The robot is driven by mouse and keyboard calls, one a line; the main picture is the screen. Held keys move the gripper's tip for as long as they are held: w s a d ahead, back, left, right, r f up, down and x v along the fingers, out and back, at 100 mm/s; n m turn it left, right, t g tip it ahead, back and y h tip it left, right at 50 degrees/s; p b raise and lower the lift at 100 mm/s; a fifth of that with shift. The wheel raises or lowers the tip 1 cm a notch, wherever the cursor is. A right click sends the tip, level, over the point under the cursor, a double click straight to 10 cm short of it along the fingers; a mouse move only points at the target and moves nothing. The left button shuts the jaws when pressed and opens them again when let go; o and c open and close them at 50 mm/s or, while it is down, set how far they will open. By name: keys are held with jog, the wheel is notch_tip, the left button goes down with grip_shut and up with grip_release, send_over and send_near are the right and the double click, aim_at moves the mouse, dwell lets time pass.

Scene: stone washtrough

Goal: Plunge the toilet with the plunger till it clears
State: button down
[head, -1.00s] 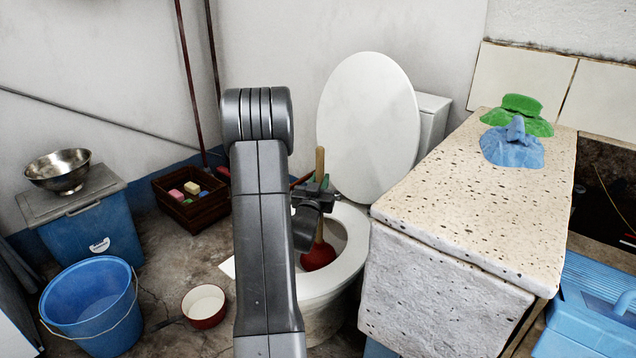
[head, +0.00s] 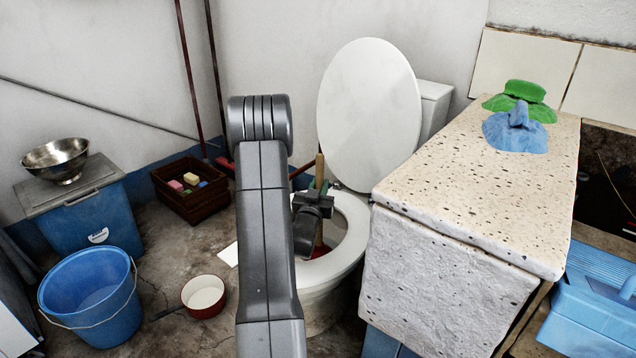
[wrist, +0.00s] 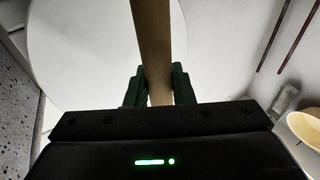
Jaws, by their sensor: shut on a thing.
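The white toilet (head: 352,232) stands with its lid (head: 369,112) raised, right of my arm. The plunger's wooden handle (head: 319,169) stands nearly upright over the bowl. My gripper (head: 318,188) is shut on the handle; in the wrist view its green fingers (wrist: 159,86) press both sides of the handle (wrist: 152,40). The red plunger cup (head: 321,249) shows only as a small piece down in the bowl, mostly hidden by my wrist and the bowl's near rim. I cannot see water in the bowl.
A speckled stone slab (head: 480,190) stands close to the toilet's right, with blue (head: 516,130) and green cloths (head: 522,92) on it. At left are a blue bucket (head: 92,300), a red-rimmed pan (head: 204,295) and a wooden crate (head: 190,205). Floor between them is open.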

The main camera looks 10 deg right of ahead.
dwell(0.4)
jog(key=shift+r+p, duration=0.95)
jog(key=shift+r, duration=2.2)
notch_tip(320, 180, up, 20)
jog(key=p, duration=1)
send_over(319, 170)
jog(key=w, duration=0.1)
jog(key=shift+d, duration=0.2)
